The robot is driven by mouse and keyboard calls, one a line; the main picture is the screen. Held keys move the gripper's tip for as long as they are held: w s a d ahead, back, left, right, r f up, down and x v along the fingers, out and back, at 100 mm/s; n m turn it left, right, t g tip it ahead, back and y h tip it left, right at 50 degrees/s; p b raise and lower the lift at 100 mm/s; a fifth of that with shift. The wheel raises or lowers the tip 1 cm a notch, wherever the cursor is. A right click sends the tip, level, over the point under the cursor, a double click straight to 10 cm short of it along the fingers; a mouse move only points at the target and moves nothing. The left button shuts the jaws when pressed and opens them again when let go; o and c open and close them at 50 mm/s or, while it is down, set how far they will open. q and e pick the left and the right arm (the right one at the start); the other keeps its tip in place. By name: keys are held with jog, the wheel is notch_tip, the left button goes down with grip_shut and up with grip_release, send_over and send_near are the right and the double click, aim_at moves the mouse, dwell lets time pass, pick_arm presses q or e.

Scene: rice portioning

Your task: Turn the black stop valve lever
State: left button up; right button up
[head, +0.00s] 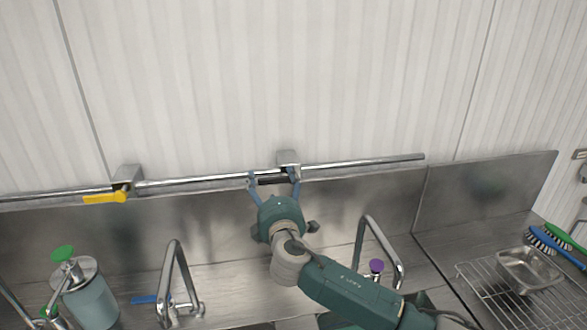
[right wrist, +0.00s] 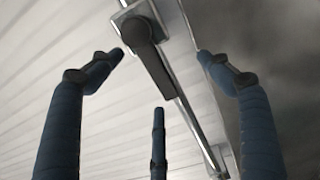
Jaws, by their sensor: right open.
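The black stop valve lever (head: 270,181) is on the metal pipe along the wall, below a square mount (head: 288,158). In the right wrist view the lever (right wrist: 155,70) runs from a round hub near the top down to the lower right along the pipe. My right gripper (head: 273,177) is open at the lever, with blue fingers on either side of it in the head view. In the right wrist view its fingers (right wrist: 160,60) are spread around the lever, with visible gaps. Whether any finger touches it, I cannot tell. My left gripper is not in view.
A yellow lever (head: 105,198) is on the same pipe (head: 210,181) to the left. Below are bent metal taps (head: 176,270), a pump bottle (head: 92,300) and a steel backsplash (head: 385,192). At right are a wire rack (head: 480,280), a metal pan (head: 528,270) and brushes (head: 550,245).

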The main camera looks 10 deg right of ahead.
jog(key=s, duration=0.6)
jog(key=shift+s, duration=0.3)
jog(key=shift+f, duration=0.1)
